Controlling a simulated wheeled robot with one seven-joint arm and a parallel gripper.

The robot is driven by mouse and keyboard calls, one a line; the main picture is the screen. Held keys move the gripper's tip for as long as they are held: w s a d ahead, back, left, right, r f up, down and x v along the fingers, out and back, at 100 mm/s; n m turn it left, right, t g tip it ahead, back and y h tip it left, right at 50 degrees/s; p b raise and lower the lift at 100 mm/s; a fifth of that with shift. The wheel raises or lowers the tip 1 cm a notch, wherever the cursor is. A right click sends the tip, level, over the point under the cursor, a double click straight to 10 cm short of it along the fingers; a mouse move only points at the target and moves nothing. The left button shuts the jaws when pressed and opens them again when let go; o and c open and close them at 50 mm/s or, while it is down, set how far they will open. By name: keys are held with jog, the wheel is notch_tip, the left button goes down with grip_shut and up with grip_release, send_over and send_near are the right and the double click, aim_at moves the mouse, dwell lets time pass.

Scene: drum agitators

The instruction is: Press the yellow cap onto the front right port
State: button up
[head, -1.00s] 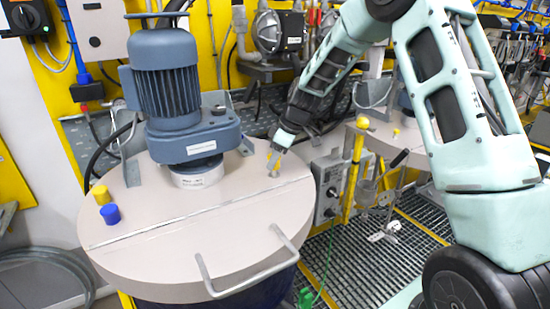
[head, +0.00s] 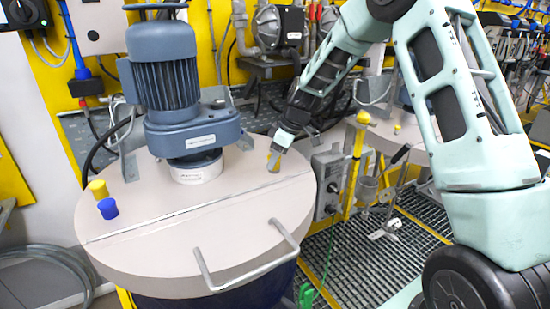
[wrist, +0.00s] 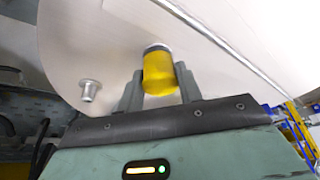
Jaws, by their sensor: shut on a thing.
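My gripper (head: 276,153) is at the right part of the round beige drum lid (head: 225,235), beside the motor. In the wrist view its grey fingers (wrist: 158,88) are shut on a yellow cap (wrist: 158,78), with a grey ring at the cap's far end. In the head view the held cap (head: 272,161) is small and partly hidden by the gripper. A bare metal port (wrist: 89,90) stands on the lid left of the fingers in the wrist view. I cannot tell whether the held cap touches a port.
A blue-grey motor (head: 165,75) stands on the lid. Another yellow cap (head: 98,189) and a blue cap (head: 108,208) sit at the lid's left. A metal handle (head: 245,275) arches over the front. A control box (head: 328,180) and a yellow post (head: 355,165) stand right of the drum.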

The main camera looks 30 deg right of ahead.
jog(key=shift+s+f+b, duration=0.1)
jog(key=shift+f+b, duration=0.3)
jog(key=shift+f, duration=0.15)
dwell(0.5)
jog(key=o, duration=1)
jog(key=shift+o, duration=0.2)
jog(key=shift+r, duration=0.1)
jog(key=shift+r+p, duration=0.95)
jog(key=shift+r, duration=1.05)
